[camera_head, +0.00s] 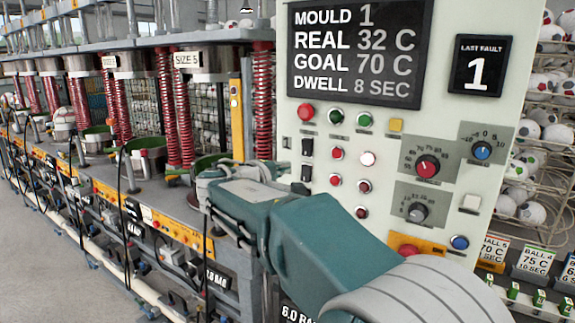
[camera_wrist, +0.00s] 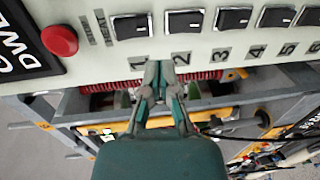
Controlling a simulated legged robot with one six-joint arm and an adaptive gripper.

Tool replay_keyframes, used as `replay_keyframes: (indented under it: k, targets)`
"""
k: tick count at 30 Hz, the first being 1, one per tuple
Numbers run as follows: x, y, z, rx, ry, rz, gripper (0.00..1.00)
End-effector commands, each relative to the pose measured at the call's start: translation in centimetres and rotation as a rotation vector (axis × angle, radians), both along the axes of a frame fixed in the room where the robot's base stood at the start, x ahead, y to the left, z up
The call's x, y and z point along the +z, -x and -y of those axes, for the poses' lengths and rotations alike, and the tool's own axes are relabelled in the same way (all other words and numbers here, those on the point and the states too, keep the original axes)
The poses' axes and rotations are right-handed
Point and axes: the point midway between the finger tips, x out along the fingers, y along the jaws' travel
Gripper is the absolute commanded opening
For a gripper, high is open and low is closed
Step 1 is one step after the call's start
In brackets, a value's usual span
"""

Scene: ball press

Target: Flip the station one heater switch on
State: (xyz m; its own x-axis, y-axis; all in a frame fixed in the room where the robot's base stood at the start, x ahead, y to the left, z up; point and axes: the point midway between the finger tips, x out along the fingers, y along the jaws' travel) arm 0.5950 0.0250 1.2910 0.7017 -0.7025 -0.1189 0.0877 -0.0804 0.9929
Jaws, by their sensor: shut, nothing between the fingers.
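A row of black rocker switches runs along the cream panel's edge. The switch over the numeral 1 (camera_wrist: 131,26) is near the top of the wrist view; the switch over the numeral 2 (camera_wrist: 184,21) is beside it. I cannot tell which way either is set. In the head view, the uppermost black switch (camera_head: 307,146) is visible, with another (camera_head: 305,172) below it. My gripper (camera_wrist: 161,64) is shut and empty. Its tips are beside the numerals, between 1 and 2, short of the switches in the picture. Whether they touch the panel is unclear.
A red button (camera_wrist: 60,40) sits left of the switches. The display (camera_head: 355,52) reads mould 1, real 32 C, goal 70 C. Coloured buttons and dials, including a red dial (camera_head: 427,167), fill the panel. Presses with red springs (camera_head: 263,100) stand to the left.

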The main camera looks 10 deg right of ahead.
Motion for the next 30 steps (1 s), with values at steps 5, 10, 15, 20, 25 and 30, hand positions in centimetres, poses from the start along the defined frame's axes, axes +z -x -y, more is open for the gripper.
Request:
replay_keyframes:
  k: [5, 10, 15, 20, 25, 30]
  targets:
    - [-0.2, 1.6, -1.2, 0.001, -0.004, 0.001, 0.00]
    - [-0.6, 3.6, -3.7, 0.002, 0.001, 0.001, 0.00]
    - [-1.0, 5.3, -5.5, 0.000, 0.002, -0.001, 0.00]
    - [-1.1, 5.9, -5.9, -0.003, 0.001, 0.000, 0.00]
    - [-1.0, 5.9, -5.6, -0.003, -0.001, 0.001, 0.00]
    - [-1.1, 6.2, -5.3, -0.010, -0.013, -0.006, 0.00]
